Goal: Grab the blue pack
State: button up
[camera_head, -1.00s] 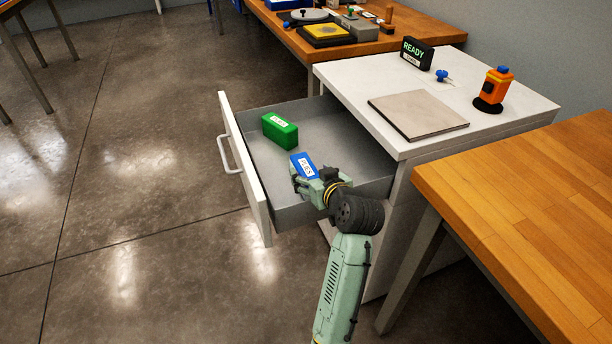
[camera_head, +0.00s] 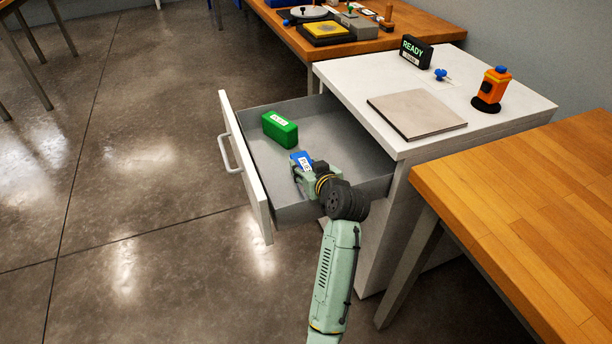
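The blue pack (camera_head: 300,158), with a white label, is in the open drawer (camera_head: 340,150) near its front right part. My gripper (camera_head: 306,170) reaches down over the drawer's near side wall, with its fingers at the pack. The fingers and wrist hide the pack's near end. Whether the fingers are closed on the pack or only around it cannot be told. A green pack (camera_head: 280,129) with a white label lies farther back in the drawer, apart from my gripper.
The white cabinet top (camera_head: 370,80) holds a grey plate (camera_head: 416,115), a READY sign (camera_head: 416,52), a blue knob (camera_head: 441,74) and an orange device (camera_head: 493,88). A wooden table (camera_head: 530,190) stands close on the right. The drawer's rear floor is clear.

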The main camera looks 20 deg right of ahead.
jog(key=c, duration=0.8)
